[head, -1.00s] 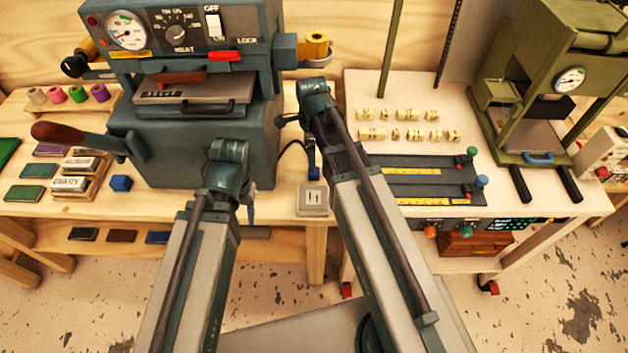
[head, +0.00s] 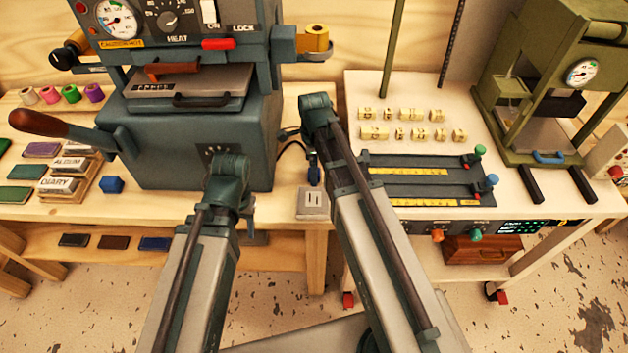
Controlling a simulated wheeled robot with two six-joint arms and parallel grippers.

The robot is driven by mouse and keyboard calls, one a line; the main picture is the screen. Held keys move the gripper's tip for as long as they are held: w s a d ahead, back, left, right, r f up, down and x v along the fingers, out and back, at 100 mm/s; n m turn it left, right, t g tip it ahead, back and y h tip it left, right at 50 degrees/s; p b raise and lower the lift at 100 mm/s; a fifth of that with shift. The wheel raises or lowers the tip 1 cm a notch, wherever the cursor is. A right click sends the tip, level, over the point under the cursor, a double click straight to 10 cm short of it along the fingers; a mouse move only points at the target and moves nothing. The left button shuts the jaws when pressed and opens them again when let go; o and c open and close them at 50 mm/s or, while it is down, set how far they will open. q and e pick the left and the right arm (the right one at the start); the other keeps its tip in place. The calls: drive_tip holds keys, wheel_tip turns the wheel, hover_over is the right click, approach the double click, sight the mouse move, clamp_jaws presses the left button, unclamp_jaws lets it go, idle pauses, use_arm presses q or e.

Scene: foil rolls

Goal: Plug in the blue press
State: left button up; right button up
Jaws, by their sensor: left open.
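The blue-grey press (head: 262,140) stands on the left bench. A black cable curves from its right side to a small blue plug (head: 314,172), which appears just behind a light grey socket box (head: 312,203) with two slots at the bench's front edge. A gap shows between plug and slots. My left gripper (head: 247,212) is open and empty in front of the press, left of the socket, mostly hidden by its own wrist. My right wrist is up beside the press, behind the plug.
A red-handled lever (head: 38,123), stamp blocks (head: 68,175) and a blue cube (head: 113,185) lie left. The right bench holds brass type pieces (head: 410,115), a ruled gauge plate (head: 420,178) and a green press (head: 515,120). Bare wood surrounds the socket.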

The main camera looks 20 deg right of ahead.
drive_tip(key=shift+f, duration=0.65)
use_arm(q)
drive_tip(key=shift+f, duration=0.6)
use_arm(e)
drive_tip(key=shift+r, duration=0.1)
clamp_jaws()
use_arm(q)
drive_tip(key=shift+r, duration=0.1)
use_arm(e)
drive_tip(key=shift+r, duration=0.1)
use_arm(q)
wheel_tip(320, 180, up, 18)
drive_tip(key=p, duration=1.7)
drive_tip(key=shift+p, duration=0.4)
use_arm(e)
wheel_tip(320, 180, up, 18)
